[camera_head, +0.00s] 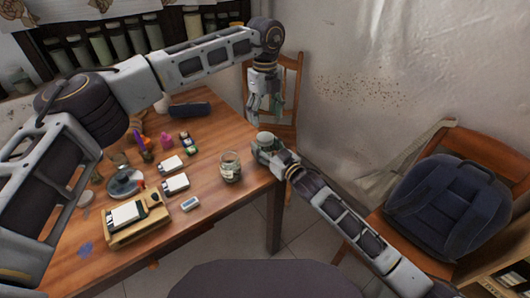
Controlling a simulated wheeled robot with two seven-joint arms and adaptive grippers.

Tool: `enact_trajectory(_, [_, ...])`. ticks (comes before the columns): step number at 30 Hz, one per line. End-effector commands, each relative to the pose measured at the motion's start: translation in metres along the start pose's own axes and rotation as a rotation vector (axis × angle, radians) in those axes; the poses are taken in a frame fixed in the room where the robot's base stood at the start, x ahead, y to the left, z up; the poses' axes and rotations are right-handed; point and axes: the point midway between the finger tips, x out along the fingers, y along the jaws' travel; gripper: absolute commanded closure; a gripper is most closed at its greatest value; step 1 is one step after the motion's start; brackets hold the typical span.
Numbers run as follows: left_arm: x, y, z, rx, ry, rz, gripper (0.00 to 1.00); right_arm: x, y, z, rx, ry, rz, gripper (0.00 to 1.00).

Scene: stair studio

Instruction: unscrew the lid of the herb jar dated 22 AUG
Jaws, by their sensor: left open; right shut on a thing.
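A small jar with a pale greenish lid (266,136) is at the right edge of the wooden table (215,203). My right gripper (262,149) is shut around this jar's body, which is mostly hidden by the fingers. My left gripper (263,110) hangs just above the lid, fingers pointing down, open and apart from it. A second glass jar (230,167) with dark contents stands nearer on the table, to the left. No date on either jar is legible at this size, so I cannot tell which reads 22 AUG.
White cards (174,184), a small grey device (190,204), a wooden tray (150,229) and small coloured items crowd the table's left half. A wooden chair (289,92) stands behind the grippers. A blue backpack (443,207) sits on another chair at right.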

Motion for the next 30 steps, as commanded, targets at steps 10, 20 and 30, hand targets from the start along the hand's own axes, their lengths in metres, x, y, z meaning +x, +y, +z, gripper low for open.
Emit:
enact_trajectory(10, [0.0000, 0.0000, 0.0000, 0.012, 0.000, 0.000, 0.32, -0.0001, 0.0000, 0.0001, 0.000, 0.000, 0.000, 1.00])
enact_trajectory(20, [-0.0001, -0.0002, -0.0002, 0.161, 0.000, 0.000, 0.32, -0.0001, 0.0000, 0.0002, 0.000, 0.000, 0.000, 1.00])
enact_trajectory(30, [-0.0001, -0.0004, -0.0006, 0.427, 0.000, -0.001, 0.32, -0.0001, 0.0000, 0.0002, 0.000, 0.000, 0.000, 1.00])
